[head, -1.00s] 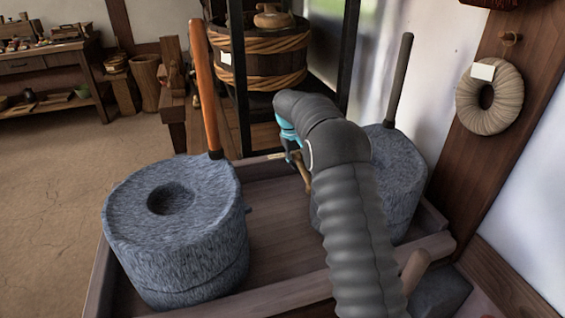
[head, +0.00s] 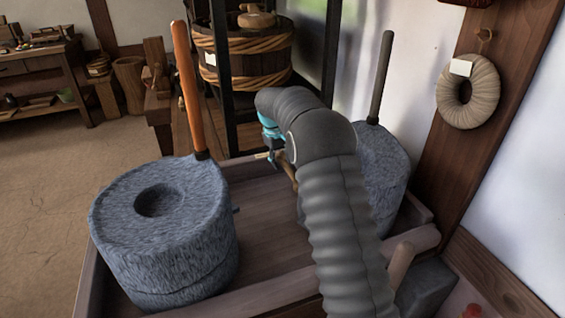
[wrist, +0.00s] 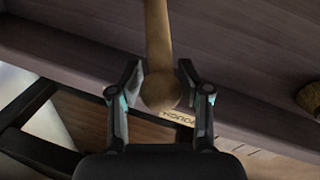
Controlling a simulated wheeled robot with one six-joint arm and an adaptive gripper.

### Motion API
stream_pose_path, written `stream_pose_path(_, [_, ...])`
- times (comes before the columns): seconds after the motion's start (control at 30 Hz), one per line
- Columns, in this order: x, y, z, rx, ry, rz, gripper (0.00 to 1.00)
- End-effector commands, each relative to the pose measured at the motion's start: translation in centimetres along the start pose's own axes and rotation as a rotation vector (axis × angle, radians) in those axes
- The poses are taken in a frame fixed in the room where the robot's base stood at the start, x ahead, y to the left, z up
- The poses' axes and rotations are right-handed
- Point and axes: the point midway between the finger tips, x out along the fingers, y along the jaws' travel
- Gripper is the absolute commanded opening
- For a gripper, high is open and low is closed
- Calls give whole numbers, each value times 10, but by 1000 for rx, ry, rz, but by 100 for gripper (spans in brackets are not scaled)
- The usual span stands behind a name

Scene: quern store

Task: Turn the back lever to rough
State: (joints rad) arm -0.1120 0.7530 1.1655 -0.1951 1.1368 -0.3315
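The back lever is a pale wooden handle with a rounded end (wrist: 160,92). In the head view the lever (head: 289,170) shows at the tray's far edge, partly hidden by my arm. My gripper (wrist: 161,72) has its fingers on either side of the lever's end, with a narrow gap visible at each side. In the head view my gripper (head: 277,154) is mostly hidden behind my arm. A small pale label (wrist: 178,117) with dark lettering lies beside the lever's end, partly covered. It also shows in the head view (head: 262,155).
A grey quern stone (head: 165,235) with an orange handle stands left in the wooden tray (head: 265,220). Another quern (head: 385,170) with a dark handle stands right, behind my arm. A second wooden lever (head: 400,263) is at the near edge. Dark posts (head: 222,80) and a tub stand beyond.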

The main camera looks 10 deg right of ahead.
Motion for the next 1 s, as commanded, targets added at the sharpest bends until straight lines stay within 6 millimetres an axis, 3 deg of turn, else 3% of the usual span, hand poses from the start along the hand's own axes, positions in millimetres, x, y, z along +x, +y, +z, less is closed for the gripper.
stream_pose_path(0.37, [7,-1,3,1,-13,-5,49])
stream_pose_path(0.53, [0,-1,3,1,-12,-5,49])
stream_pose_path(1.0, [-84,0,1,1,-10,-4,49])
